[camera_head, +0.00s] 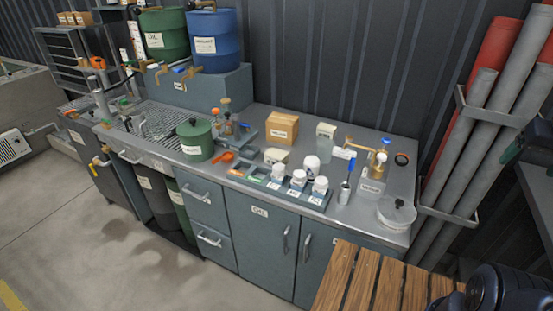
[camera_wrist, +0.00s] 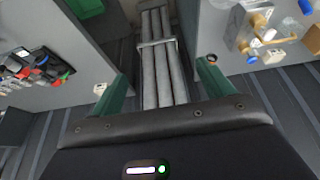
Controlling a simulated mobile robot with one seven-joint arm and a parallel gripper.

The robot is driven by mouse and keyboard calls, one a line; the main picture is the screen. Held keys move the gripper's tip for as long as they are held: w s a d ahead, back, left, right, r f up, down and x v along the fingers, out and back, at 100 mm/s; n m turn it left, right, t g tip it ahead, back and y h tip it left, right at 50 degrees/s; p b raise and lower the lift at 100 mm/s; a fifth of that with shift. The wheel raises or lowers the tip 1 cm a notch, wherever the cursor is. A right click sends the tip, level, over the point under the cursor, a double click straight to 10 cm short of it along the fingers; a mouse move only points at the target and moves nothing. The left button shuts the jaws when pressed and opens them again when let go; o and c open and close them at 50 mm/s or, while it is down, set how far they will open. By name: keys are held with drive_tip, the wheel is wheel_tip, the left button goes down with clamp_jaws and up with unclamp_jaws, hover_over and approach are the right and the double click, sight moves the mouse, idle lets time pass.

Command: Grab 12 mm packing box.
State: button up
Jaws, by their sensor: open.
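Small cardboard boxes (camera_head: 75,18) with white labels stand on top of the metal rack at the upper left in the head view. A larger cardboard box (camera_head: 282,129) with a white label stands on the workbench. The labels are too small to read, so I cannot tell which is the 12 mm packing box. My gripper (camera_wrist: 160,85) shows in the wrist view with its two green fingers wide apart and nothing between them. Grey pipes lie beyond the fingers. No cardboard box is clearly within reach of the fingers in that view.
The workbench (camera_head: 345,215) carries a green pot (camera_head: 195,139), white bottles in a tray, a brass fitting and a clear round dish (camera_head: 396,211). Oil and coolant drums (camera_head: 214,40) stand behind. Red and grey pipes (camera_head: 455,140) stand at right. A slatted wooden surface (camera_head: 375,285) is in front.

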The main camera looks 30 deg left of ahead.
drive_tip(key=w+a+r+n+g, duration=0.1)
drive_tip(key=w+a+r+n, duration=0.1)
drive_tip(key=w+a, duration=0.45)
drive_tip(key=w+a+r+n, duration=0.2)
drive_tip(key=w+a+n, duration=0.1)
drive_tip(key=w+a, duration=0.3)
drive_tip(key=w+a+f+n+g+y, duration=0.1)
drive_tip(key=w+a+f+n, duration=0.1)
drive_tip(key=w+a, duration=0.5)
drive_tip(key=w+a+f+n+g, duration=0.15)
drive_tip(key=w+a, duration=0.25)
drive_tip(key=a, duration=0.6)
drive_tip(key=n+g+h, duration=0.1)
drive_tip(key=n, duration=0.7)
approach(277, 153)
drive_tip(key=shift+w+d, duration=0.2)
drive_tip(key=shift+w, duration=0.15)
drive_tip(key=shift+s+a+f+n, duration=0.2)
drive_tip(key=shift+a+f+n, duration=0.05)
drive_tip(key=shift+f, duration=0.3)
drive_tip(key=shift+s+f, duration=0.1)
drive_tip(key=shift+f, duration=5)
drive_tip(key=c, duration=1.1)
